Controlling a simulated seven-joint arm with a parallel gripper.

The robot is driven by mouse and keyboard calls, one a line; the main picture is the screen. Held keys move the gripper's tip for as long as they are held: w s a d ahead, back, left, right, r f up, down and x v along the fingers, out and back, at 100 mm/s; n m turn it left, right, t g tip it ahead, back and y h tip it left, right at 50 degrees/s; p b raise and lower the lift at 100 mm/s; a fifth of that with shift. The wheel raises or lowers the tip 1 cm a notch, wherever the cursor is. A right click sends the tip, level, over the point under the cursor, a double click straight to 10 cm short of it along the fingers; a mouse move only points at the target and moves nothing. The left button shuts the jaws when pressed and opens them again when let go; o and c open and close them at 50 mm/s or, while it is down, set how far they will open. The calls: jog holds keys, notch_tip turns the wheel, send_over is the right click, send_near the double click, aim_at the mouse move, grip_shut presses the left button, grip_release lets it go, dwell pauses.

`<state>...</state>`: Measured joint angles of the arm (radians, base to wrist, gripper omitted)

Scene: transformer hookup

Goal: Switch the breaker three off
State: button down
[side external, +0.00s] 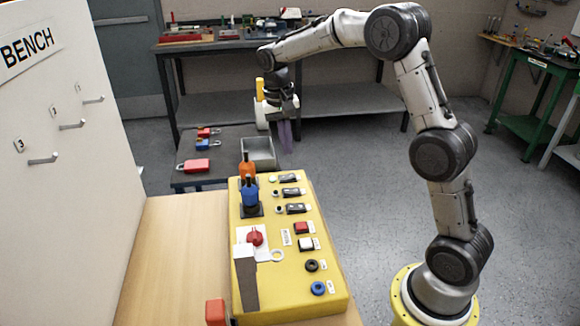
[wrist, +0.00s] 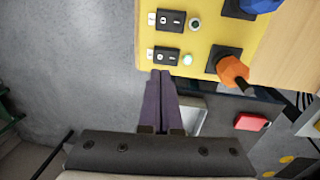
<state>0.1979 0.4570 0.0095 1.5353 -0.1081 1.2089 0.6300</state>
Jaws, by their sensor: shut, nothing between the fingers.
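The yellow panel (side external: 290,270) carries black rocker switches marked with I and O in a row near its far end. The far one (side external: 289,178) also shows in the wrist view (wrist: 165,55), with the one beside it (wrist: 170,20). A nearer one (side external: 297,208) shows in the side view. Small round lamps sit beside them. I cannot read which is breaker three, nor its position. My gripper (side external: 286,150) points down beyond the panel's far end, shut and empty. In the wrist view its purple fingertips (wrist: 161,73) appear just short of the far switch.
An orange handle (side external: 247,167) and a blue handle (side external: 249,195) stand left of the switches. A red knob (side external: 254,236) and several buttons are nearer. A grey bin (side external: 258,152) and red padlock (side external: 194,166) lie beyond the panel. A white board (side external: 70,180) with numbered hooks rises left.

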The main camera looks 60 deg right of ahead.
aim_at(287, 178)
jog(key=f, duration=0.7)
jog(key=shift+s+d, duration=0.3)
jog(key=shift+s+d+f+t+y, duration=0.2)
jog(key=shift+s+f+t+y, duration=0.1)
jog(key=shift+f+y, duration=0.15)
jog(key=shift+s+d+f, duration=0.15)
jog(key=shift+s+f, duration=0.05)
jog(key=shift+f, duration=0.25)
jog(key=shift+w+a+r, duration=0.2)
jog(key=shift+w+a, duration=0.4)
jog(key=shift+a, duration=0.1)
jog(key=shift+a+r, duration=0.1)
notch_tip(287, 178, up, 15)
jog(key=shift+d, duration=0.3)
